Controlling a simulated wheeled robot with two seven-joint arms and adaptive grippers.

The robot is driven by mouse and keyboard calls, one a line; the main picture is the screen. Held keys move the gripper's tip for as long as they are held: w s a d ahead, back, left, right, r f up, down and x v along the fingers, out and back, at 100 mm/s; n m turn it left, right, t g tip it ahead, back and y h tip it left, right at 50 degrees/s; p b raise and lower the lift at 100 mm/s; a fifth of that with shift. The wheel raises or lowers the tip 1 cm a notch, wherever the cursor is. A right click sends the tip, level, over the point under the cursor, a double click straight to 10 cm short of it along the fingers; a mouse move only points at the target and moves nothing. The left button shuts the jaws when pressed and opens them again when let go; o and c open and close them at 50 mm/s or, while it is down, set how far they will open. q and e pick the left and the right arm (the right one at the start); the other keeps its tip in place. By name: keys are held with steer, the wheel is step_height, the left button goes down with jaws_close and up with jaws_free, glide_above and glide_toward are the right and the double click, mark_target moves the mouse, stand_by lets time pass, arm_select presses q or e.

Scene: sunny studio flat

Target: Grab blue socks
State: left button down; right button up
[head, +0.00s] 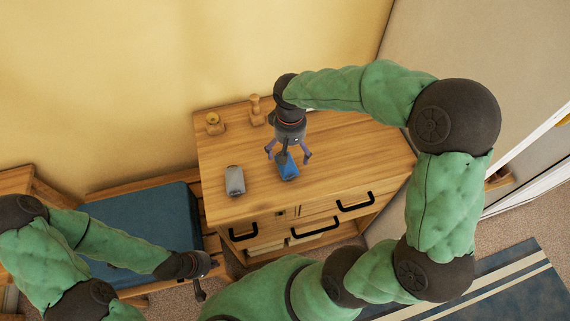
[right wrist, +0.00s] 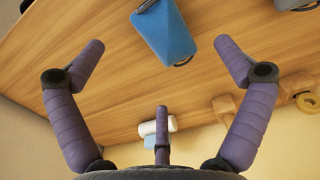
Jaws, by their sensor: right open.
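The blue socks (head: 288,168) are a small folded blue bundle on the wooden dresser top (head: 345,150). In the right wrist view the blue socks (right wrist: 165,32) lie beyond the gap between the fingers, near the top of the picture. My right gripper (head: 288,157) is open, points down at the socks and holds nothing; its spread purple fingers also show in the right wrist view (right wrist: 160,62). Contact with the socks cannot be judged. My left gripper (head: 199,288) is low at the left, away from the dresser top, its finger opening unclear.
A grey bundle (head: 235,180) lies left of the socks. A wooden figure (head: 256,110) and a wooden piece with a yellow ring (head: 213,123) stand near the wall. A white and pale-blue item (right wrist: 157,130) is partly behind a finger. A dark blue bench cushion (head: 150,230) is at left.

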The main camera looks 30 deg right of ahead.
mark_target(290, 160)
step_height(290, 160, down, 3)
steer(key=shift+f+b, duration=0.15)
steer(key=shift+b, duration=0.2)
step_height(290, 160, down, 5)
steer(key=shift+w+d+f+b, duration=0.1)
steer(key=shift+w+d+b, duration=0.05)
steer(key=shift+b, duration=0.85)
steer(key=c, duration=1)
